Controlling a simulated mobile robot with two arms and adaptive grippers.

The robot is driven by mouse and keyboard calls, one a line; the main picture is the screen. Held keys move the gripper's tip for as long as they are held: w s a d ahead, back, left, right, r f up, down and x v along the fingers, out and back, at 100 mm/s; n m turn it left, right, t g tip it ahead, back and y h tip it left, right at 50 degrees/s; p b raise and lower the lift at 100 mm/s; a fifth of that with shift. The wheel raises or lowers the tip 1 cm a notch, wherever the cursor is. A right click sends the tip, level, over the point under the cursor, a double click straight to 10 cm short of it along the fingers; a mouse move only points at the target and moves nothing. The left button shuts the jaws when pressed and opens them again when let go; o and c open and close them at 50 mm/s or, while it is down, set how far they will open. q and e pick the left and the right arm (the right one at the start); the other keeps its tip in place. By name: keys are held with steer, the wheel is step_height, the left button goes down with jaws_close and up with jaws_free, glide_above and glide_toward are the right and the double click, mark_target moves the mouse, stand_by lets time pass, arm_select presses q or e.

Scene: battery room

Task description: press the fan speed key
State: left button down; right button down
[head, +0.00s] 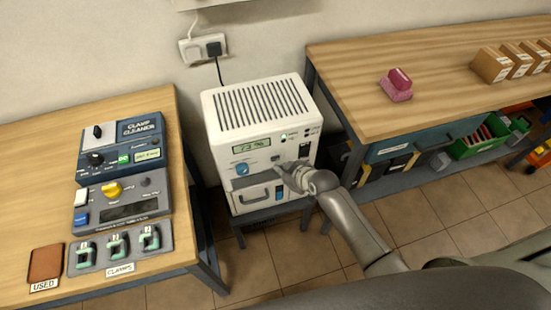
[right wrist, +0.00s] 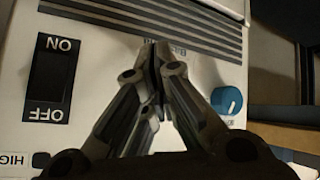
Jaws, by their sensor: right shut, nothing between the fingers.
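A white vented machine (head: 262,125) stands between the two tables, with a lit green display (head: 251,146) and a blue knob (head: 242,168) on its front panel. My right gripper (head: 281,167) is shut and empty, with its fingertips at this panel right of the knob. In the right wrist view the shut fingertips (right wrist: 157,44) are over the panel, between a black ON/OFF switch (right wrist: 53,80) and the blue knob (right wrist: 227,100). The fingers cover part of a printed label. I cannot make out a fan speed key or whether the tips touch the panel. My left gripper is not in view.
The left table (head: 32,180) holds a clamp cleaner unit (head: 124,145), clamps and a brown USED pad (head: 46,263). The right table (head: 440,70) holds a pink block (head: 396,85) and cardboard boxes (head: 492,65). A green crate (head: 480,138) sits below.

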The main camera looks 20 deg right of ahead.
steer(key=shift+w, duration=0.15)
steer(key=shift+w, duration=0.3)
steer(key=shift+w, duration=0.4)
stand_by(0.7)
steer(key=shift+s, duration=0.1)
steer(key=shift+s+p, duration=0.55)
steer(key=shift+s, duration=0.2)
steer(key=s+p, duration=0.3)
steer(key=s, duration=0.2)
steer(key=shift+d, duration=0.1)
stand_by(0.3)
